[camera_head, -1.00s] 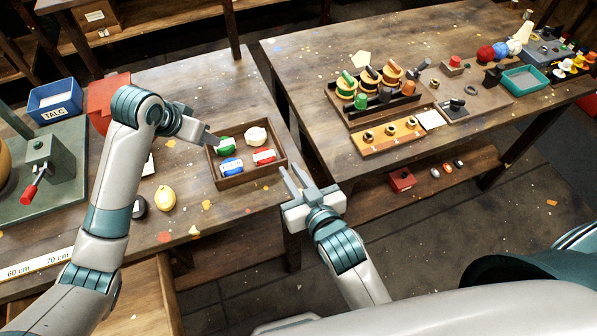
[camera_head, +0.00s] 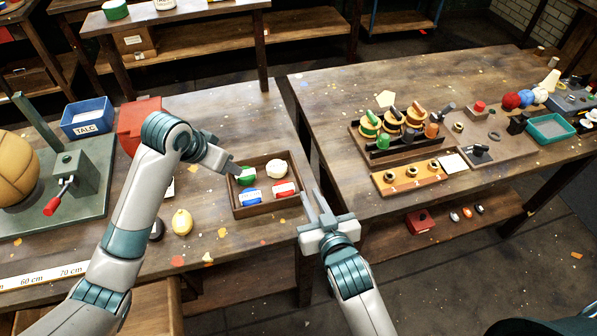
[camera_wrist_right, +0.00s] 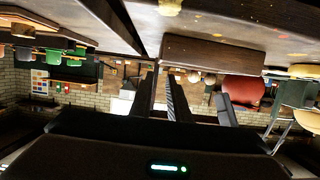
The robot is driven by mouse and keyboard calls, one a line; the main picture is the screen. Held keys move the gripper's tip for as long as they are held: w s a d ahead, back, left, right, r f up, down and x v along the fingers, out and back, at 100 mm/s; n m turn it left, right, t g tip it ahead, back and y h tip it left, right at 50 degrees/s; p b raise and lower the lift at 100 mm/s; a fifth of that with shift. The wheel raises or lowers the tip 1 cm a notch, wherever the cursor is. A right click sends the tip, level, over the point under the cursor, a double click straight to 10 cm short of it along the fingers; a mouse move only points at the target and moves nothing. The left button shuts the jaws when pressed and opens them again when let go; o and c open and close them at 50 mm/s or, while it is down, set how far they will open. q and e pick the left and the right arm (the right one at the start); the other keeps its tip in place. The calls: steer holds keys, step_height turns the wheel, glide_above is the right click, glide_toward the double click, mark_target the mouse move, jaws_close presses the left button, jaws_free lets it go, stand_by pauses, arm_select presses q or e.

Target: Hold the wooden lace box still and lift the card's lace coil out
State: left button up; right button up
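The wooden lace box (camera_head: 268,213) stands near the right edge of the left table. In it lie a green coil (camera_head: 246,176), a white coil (camera_head: 276,167), a blue coil (camera_head: 250,197) and a red coil (camera_head: 284,189). My left gripper (camera_head: 236,170) is at the box's left rim beside the green coil; its fingers are too small to tell open or shut. My right gripper (camera_head: 316,208) is open and empty, just right of the box and apart from it. In the right wrist view the box wall (camera_wrist_right: 212,52) is ahead of the spread fingers (camera_wrist_right: 188,98).
A yellow object (camera_head: 182,222) and a dark one lie left of the box. A white card (camera_head: 168,187) is partly hidden by my left arm. A red box (camera_head: 140,125) and blue talc bin (camera_head: 87,118) stand behind. A gap separates the right table (camera_head: 330,130).

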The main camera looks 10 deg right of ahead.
mark_target(298, 172)
steer(key=x, duration=1.3)
steer(key=shift+w+f, duration=0.15)
steer(key=shift+w, duration=0.15)
steer(key=shift+c, duration=0.6)
jaws_close()
stand_by(0.3)
arm_select(q)
steer(key=o, duration=0.5)
steer(key=shift+c, duration=0.2)
steer(key=w+d+r+n+g+y, duration=0.1)
steer(key=w+d+r+g+y, duration=0.2)
steer(key=w+g, duration=0.1)
steer(key=shift+d+r+g+y, duration=0.25)
steer(key=shift+r+g+y, duration=0.05)
